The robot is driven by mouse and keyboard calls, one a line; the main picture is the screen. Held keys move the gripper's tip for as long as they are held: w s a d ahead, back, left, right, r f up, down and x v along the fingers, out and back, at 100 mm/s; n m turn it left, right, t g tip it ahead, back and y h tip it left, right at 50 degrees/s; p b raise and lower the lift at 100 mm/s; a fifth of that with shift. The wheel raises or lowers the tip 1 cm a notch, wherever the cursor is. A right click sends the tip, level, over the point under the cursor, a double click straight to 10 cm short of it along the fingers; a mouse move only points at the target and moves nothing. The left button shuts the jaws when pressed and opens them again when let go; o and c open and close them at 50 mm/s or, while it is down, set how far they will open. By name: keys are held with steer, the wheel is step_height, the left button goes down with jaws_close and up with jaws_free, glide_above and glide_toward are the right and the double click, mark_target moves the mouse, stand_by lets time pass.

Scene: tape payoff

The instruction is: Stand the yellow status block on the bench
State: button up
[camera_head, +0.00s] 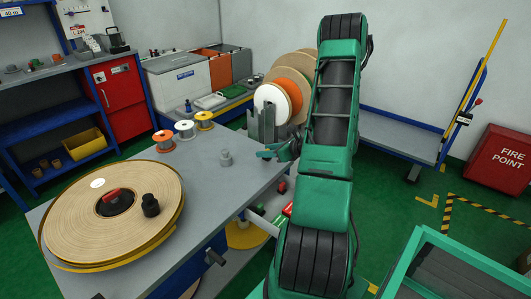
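The bench (213,188) has a grey top and fills the middle left of the view. My gripper (270,151) is over the far right part of the bench, partly hidden behind my own green arm. Its teal finger ends point left, but I cannot tell whether they are open or shut, or whether they hold anything. I cannot make out a yellow status block. Small red (282,187) and green (277,220) pieces show beside the bench's right edge, partly covered by my arm.
A large tape roll (70,215) with a black knob lies on the bench's left. Upright reels (272,104) stand behind. The bench's front middle is clear.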

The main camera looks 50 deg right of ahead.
steer(key=a+v, duration=0.1)
steer(key=v, duration=1.1)
steer(key=s+a+r+n+g+y, duration=0.15)
steer(key=a+n+g, duration=0.25)
steer(key=a+n, duration=0.4)
steer(key=a+r+n+g+y, duration=0.1)
steer(key=a+r+n+g, duration=0.2)
steer(key=a+n, duration=0.45)
steer(key=s+a+r+n+g+h, duration=0.1)
steer(key=s+a+r+n+g, duration=0.1)
steer(key=s+a+r+n, duration=0.2)
steer(key=s+a+r+n+g+h, duration=0.2)
steer(key=s+a+r+n+g, duration=0.1)
steer(key=s+n, duration=0.6)
steer(key=s+a+r, duration=0.1)
steer(key=s+a, duration=0.1)
steer(key=shift+s+a+r, duration=0.2)
steer(key=shift+s+r, duration=0.1)
steer(key=shift+r, duration=0.1)
